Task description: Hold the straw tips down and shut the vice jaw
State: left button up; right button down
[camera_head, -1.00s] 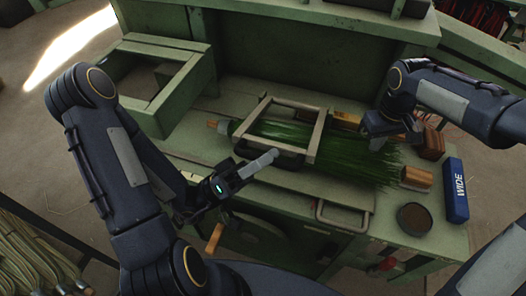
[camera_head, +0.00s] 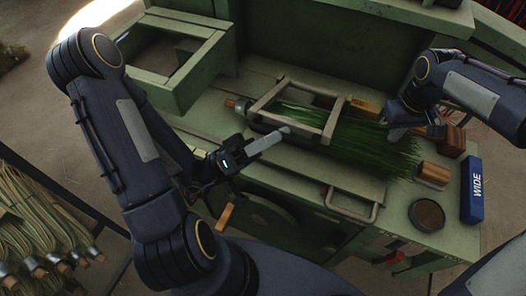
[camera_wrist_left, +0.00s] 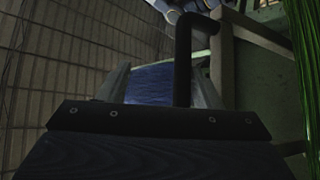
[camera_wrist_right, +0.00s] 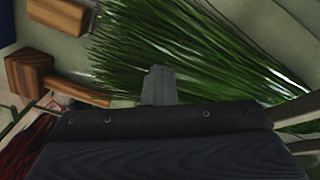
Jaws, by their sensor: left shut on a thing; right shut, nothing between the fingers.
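The green straw bundle (camera_head: 365,148) lies on the green bench, its tips fanned out to the right. The pale rectangular vice jaw (camera_head: 333,122) frames the bundle's left part; I cannot tell how far it is shut. My left gripper (camera_head: 284,131) is at the jaw's near side. In the left wrist view its fingers (camera_wrist_left: 160,88) are closed about a dark bent handle (camera_wrist_left: 183,62), their contact partly hidden. My right gripper (camera_head: 390,138) is shut and empty over the straw. In the right wrist view its fingertips (camera_wrist_right: 157,75) lie against the straw (camera_wrist_right: 185,45).
A blue box marked WIDE (camera_head: 472,190), a round dish (camera_head: 426,214) and wooden blocks (camera_head: 433,174) stand at the bench's right end. An open green tray (camera_head: 215,48) is at the back left. A metal pull handle (camera_head: 352,212) sticks out at the front edge.

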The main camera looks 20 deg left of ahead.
pick_arm(q)
jog(key=shift+o, duration=0.8)
jog(key=v, duration=0.6)
jog(key=shift+a+f, duration=0.2)
jog(key=shift+a, duration=0.1)
jog(key=shift+s+a+f, duration=0.15)
jog(key=shift+s+a, duration=0.1)
jog(key=shift+c, duration=1)
jog(key=shift+v, duration=2.35)
jog(key=shift+f, duration=0.15)
jog(key=shift+d, duration=0.1)
